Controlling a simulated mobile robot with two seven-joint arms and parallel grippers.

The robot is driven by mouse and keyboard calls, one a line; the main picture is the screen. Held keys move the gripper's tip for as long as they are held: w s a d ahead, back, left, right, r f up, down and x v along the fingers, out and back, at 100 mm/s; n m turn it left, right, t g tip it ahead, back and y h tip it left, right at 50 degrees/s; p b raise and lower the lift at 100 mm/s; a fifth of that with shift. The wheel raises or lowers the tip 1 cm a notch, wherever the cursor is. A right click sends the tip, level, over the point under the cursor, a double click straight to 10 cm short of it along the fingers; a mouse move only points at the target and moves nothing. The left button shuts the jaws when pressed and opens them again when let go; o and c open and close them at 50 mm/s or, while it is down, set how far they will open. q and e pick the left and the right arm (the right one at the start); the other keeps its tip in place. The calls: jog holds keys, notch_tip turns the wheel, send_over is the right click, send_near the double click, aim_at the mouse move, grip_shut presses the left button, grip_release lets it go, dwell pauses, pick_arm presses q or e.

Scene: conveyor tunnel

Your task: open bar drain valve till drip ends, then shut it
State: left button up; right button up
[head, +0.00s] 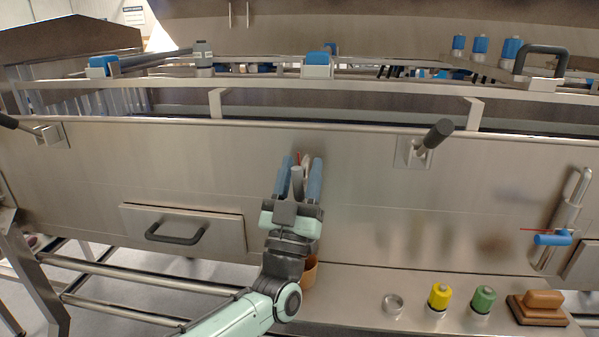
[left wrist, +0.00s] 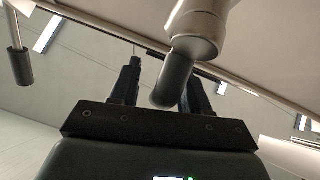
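My left gripper (head: 301,165) is at the middle of the steel front panel, fingers pointing up and spread apart. A pale metal fitting (head: 297,178) shows between the fingers, with a thin red mark near its top; the hand hides most of it. In the left wrist view, a metal body with a dark rounded grip (left wrist: 172,80) stands between the open fingers (left wrist: 163,88), with a gap at the left finger. I cannot tell whether this is the bar drain valve. A copper-coloured cup (head: 310,272) is below, partly hidden by my arm. No drip is visible. My right gripper is not in view.
A blue-handled valve (head: 553,239) with a red line is on the panel at right. A black-gripped lever (head: 432,140) juts out right of centre. A drawer (head: 185,228) is at left. The lower shelf holds yellow (head: 439,296) and green (head: 483,299) knobs and a brush (head: 540,306).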

pick_arm(q)
jog(key=v, duration=1.3)
jog(key=shift+f+b, duration=0.15)
jog(key=shift+b, duration=0.2)
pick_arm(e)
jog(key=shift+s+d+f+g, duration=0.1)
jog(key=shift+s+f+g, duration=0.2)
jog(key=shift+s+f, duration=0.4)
pick_arm(q)
jog(key=shift+s+a, duration=0.1)
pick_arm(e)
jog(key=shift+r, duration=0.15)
